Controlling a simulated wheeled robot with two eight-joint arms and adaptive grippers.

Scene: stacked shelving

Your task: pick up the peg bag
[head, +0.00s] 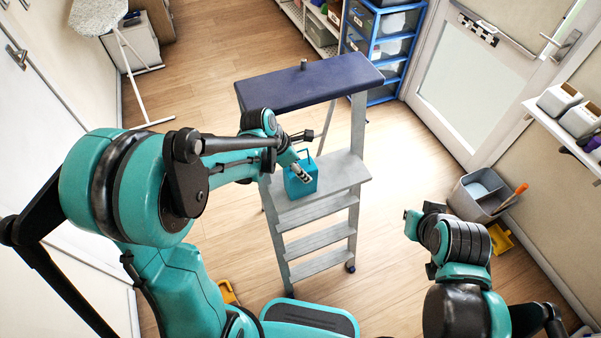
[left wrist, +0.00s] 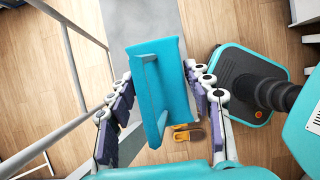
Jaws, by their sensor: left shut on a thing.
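The peg bag is a teal open-fronted box shape with a handle loop; in the head view the peg bag (head: 301,186) is at the grey upper step of the stepladder (head: 343,168). I cannot tell whether it touches the step. My left gripper (head: 302,167) reaches it from the left and is shut on it. In the left wrist view the bag (left wrist: 172,62) sits between the two fingers of my left gripper (left wrist: 160,88).
The stepladder's dark blue top (head: 308,82) rises behind the bag. A grey caddy (head: 481,194) stands on the floor to the right, near a yellow item (head: 500,239). A blue drawer rack (head: 384,48) is at the back. Wooden floor is clear right of the ladder.

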